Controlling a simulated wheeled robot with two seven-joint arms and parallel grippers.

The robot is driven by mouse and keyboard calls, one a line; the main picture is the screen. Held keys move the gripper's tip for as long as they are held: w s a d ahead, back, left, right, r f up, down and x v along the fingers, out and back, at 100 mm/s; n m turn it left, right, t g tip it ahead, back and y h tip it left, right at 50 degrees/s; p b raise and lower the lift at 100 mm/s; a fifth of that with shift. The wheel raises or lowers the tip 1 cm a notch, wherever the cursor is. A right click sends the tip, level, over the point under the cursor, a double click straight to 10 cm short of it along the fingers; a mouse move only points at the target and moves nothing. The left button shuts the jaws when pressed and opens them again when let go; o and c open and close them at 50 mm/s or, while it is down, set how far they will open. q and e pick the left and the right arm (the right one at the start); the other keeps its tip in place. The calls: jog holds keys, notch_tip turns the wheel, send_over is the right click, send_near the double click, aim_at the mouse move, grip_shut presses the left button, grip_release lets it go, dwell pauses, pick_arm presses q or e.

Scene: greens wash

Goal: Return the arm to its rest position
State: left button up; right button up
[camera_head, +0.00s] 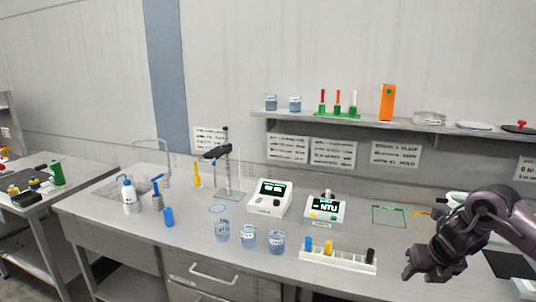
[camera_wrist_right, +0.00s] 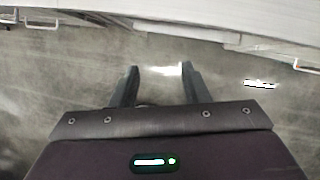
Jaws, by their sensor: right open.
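My right gripper (camera_head: 428,270) is at the right of the head view, in front of and above the bench's right part. In the right wrist view its two dark fingers (camera_wrist_right: 157,85) stand apart with nothing between them. Behind them that view shows grey floor and the pale bench front along the top. My right arm (camera_head: 508,215) comes in from the right edge. My left gripper is in neither view.
The bench (camera_head: 190,235) holds three beakers (camera_head: 248,236), a white rack (camera_head: 338,262) with coloured caps, two meters (camera_head: 270,198), a wash bottle (camera_head: 130,198) and a stand (camera_head: 229,195). A wall shelf (camera_head: 370,130) runs behind. Dark floor lies before the bench.

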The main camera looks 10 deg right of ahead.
jog(key=w+a+f+m+t+y+b, duration=0.15)
jog(key=w+a+f+m, duration=0.35)
jog(key=f, duration=0.7)
jog(key=w+a+f+m+y, duration=0.3)
jog(key=a+f+m, duration=0.3)
jog(key=f, duration=0.6)
jog(key=s+a+f+m, duration=0.2)
jog(key=f, duration=0.4)
jog(key=s+a+f+m, duration=0.2)
jog(key=f, duration=0.4)
jog(key=s+a+f+m+g+h+b, duration=0.3)
jog(key=s+f+m, duration=0.9)
jog(key=s+f, duration=1.4)
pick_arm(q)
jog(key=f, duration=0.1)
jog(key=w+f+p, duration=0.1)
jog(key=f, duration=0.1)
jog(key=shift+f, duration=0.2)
pick_arm(e)
jog(key=s+a+f+m+g, duration=0.1)
jog(key=s, duration=0.8)
jog(key=s+a+f+m+g+h, duration=0.1)
jog(key=s+a+m, duration=0.1)
jog(key=s, duration=0.8)
jog(key=shift+a+f, duration=0.15)
jog(key=shift+f, duration=0.2)
